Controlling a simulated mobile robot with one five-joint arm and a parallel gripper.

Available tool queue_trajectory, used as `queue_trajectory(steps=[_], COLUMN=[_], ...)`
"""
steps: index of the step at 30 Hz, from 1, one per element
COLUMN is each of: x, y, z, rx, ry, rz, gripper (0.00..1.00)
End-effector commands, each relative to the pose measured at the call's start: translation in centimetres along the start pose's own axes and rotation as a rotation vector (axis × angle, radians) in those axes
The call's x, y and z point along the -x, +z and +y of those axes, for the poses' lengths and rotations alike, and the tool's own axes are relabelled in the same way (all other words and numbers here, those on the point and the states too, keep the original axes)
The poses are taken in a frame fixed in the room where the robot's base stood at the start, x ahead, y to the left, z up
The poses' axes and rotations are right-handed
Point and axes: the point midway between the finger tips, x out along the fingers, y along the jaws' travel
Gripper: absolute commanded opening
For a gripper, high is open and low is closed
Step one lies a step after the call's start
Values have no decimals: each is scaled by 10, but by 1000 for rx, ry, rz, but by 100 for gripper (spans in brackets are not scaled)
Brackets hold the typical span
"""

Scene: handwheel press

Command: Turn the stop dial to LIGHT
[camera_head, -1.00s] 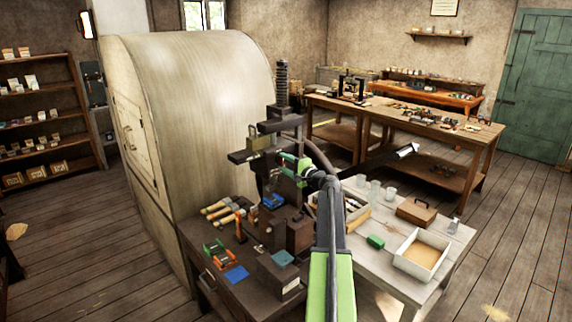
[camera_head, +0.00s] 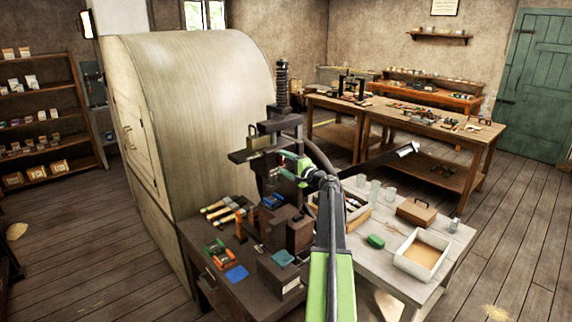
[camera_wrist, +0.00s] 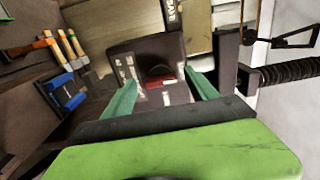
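The dark press (camera_head: 281,125) stands on the bench, with a tall threaded screw on top. My gripper (camera_head: 293,167) reaches its upper front in the head view. In the wrist view, my gripper (camera_wrist: 161,77) has its two green fingers apart, one at each side of a small dark dial (camera_wrist: 157,70). The dial sits on a dark panel (camera_wrist: 140,49) with several pale labels and one red mark. The label words are too small to read, so the dial's setting is unclear. I cannot tell whether the fingers touch the dial.
A pale table (camera_head: 385,268) to the right holds a sand-filled tray (camera_head: 421,254), a wooden box (camera_head: 417,211) and glasses. A large pale cabinet (camera_head: 195,110) stands behind left.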

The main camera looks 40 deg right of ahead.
Motion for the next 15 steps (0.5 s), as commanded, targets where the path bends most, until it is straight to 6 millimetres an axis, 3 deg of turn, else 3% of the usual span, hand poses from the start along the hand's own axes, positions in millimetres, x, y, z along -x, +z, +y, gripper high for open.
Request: queue_trajectory(steps=[8,15], x=[8,67], y=[0,2], z=[0,0], rx=[-1,-1], ry=[-1,-1], rz=[1,4], gripper=[67,67])
